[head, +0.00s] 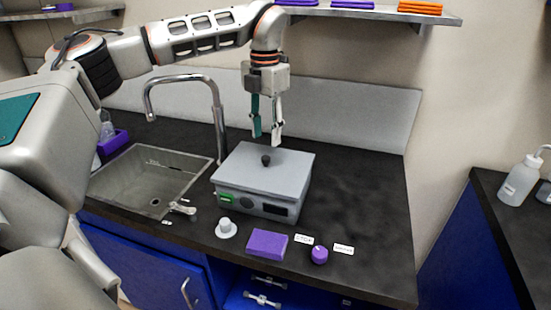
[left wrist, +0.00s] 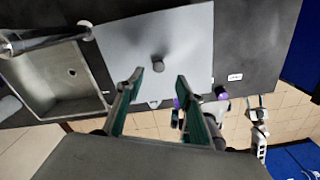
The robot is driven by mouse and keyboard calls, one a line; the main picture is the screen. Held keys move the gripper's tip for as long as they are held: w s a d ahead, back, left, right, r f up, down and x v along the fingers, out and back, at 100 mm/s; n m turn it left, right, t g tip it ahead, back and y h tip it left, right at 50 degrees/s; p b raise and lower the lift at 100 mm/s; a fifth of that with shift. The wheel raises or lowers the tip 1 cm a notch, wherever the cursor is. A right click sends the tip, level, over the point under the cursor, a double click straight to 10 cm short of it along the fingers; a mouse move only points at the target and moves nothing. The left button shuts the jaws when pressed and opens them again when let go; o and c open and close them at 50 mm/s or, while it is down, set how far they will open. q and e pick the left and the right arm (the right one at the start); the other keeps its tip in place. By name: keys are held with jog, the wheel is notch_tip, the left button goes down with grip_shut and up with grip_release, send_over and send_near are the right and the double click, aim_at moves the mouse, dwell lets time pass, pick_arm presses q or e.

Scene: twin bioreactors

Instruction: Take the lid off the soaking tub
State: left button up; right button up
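The soaking tub (head: 250,203) is a grey box on the dark counter, right of the sink. Its flat grey lid (head: 285,164) lies on top, with a small dark knob (head: 266,160) at the middle. My left gripper (head: 265,140) points down above the lid, its fingers apart with nothing between them, just above and behind the knob in the head view. In the left wrist view the lid (left wrist: 185,40) fills the upper middle, and the knob (left wrist: 158,62) shows beyond the open fingertips (left wrist: 160,77).
A sink (head: 150,180) with a tall curved faucet (head: 217,120) is left of the tub. In front lie a purple block (head: 267,244), a white stopper-like piece (head: 226,229) and a purple knob (head: 319,254). A shelf (head: 380,14) hangs above. Counter right of the tub is clear.

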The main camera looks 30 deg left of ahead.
aim_at(266, 157)
pick_arm(q)
jog(key=shift+f, duration=0.4)
jog(key=shift+s+f, duration=0.3)
jog(key=shift+f, duration=0.7)
jog(key=f, duration=0.2)
jog(key=f+b, duration=0.1)
jog(key=f, duration=0.2)
jog(key=shift+w+a, duration=0.15)
jog(key=shift+w, duration=0.05)
jog(key=shift+r, duration=0.1)
pick_arm(e)
jog(key=shift+s+d+f, duration=0.15)
jog(key=shift+s+f, duration=0.45)
jog(key=shift+f, duration=0.25)
pick_arm(q)
grip_shut()
